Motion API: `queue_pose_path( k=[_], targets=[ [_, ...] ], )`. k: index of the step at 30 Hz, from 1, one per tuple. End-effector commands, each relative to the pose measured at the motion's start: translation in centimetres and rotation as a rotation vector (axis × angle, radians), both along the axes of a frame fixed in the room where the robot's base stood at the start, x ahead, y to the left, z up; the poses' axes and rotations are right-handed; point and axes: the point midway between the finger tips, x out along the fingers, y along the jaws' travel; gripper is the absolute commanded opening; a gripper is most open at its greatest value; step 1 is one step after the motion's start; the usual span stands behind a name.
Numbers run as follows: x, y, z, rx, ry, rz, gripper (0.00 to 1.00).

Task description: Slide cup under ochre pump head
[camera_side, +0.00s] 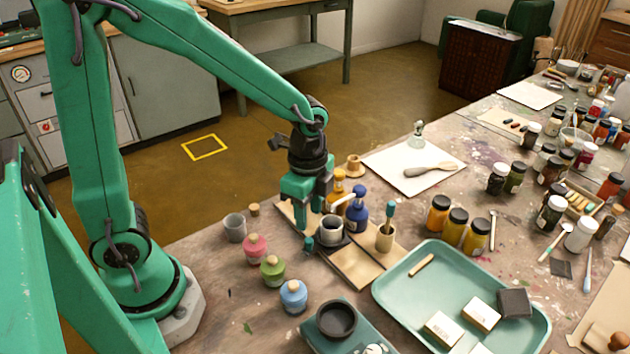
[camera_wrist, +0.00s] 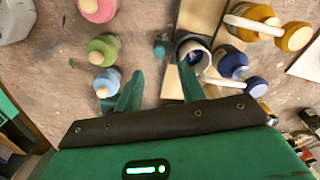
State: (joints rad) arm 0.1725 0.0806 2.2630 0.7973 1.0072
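The cup (camera_side: 331,231), pale with a dark inside, stands upright on a dark base on the wooden board (camera_side: 362,270). The wrist view shows it (camera_wrist: 196,43) with blue inside. A teal knob (camera_side: 309,243) sits at its left. The ochre pump bottle (camera_side: 338,187) stands behind the cup; its white spout (camera_wrist: 250,26) shows in the wrist view. The blue pump bottle (camera_side: 357,212) is at the cup's right, its white spout (camera_wrist: 222,82) reaching toward the cup. My gripper (camera_side: 309,210) is open and empty; its right finger is close to the cup in the wrist view.
Pink (camera_side: 255,247), green (camera_side: 272,269) and blue (camera_side: 293,295) jars stand left of the board. A grey cup (camera_side: 235,227) is farther left. A holder (camera_side: 385,238) with a teal-handled tool stands right, near the green tray (camera_side: 388,300).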

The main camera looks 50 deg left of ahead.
Motion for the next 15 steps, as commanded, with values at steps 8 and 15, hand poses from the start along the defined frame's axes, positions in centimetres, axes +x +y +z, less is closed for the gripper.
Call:
queue_pose_path(
  k=[8, 15],
  targets=[
    [-0.1, 0.0, -3.0, 0.000, 0.004, 0.001, 0.39],
    [-0.1, 0.0, -5.5, 0.001, 0.004, 0.001, 0.39]
  ],
)
